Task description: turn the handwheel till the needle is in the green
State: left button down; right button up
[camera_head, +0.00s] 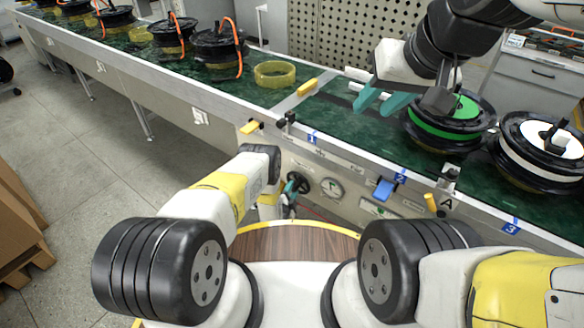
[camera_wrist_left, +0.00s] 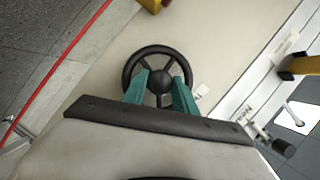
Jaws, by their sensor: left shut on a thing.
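The black spoked handwheel (camera_head: 301,180) sits on the front panel of the conveyor, just left of a round white gauge (camera_head: 331,188). The gauge's needle and green zone are too small to read. My left gripper (camera_head: 291,186) is at the wheel, which it partly hides in the head view. In the left wrist view the wheel (camera_wrist_left: 157,49) faces the camera, and the teal fingers of my left gripper (camera_wrist_left: 160,88) are shut on its lower part near the hub. My right gripper (camera_head: 384,100) is open and empty above the green belt.
A blue block (camera_head: 385,189) is on the panel right of the gauge.

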pick_arm(q)
jog(key=shift+s+f+m+t, duration=0.1)
jog(key=shift+m+t, duration=0.5)
jog(key=shift+m, duration=0.4)
jog(key=c, duration=1)
grip_release()
jog(key=v, duration=0.7)
jog(key=shift+s, duration=0.4)
jog(key=shift+a, duration=0.1)
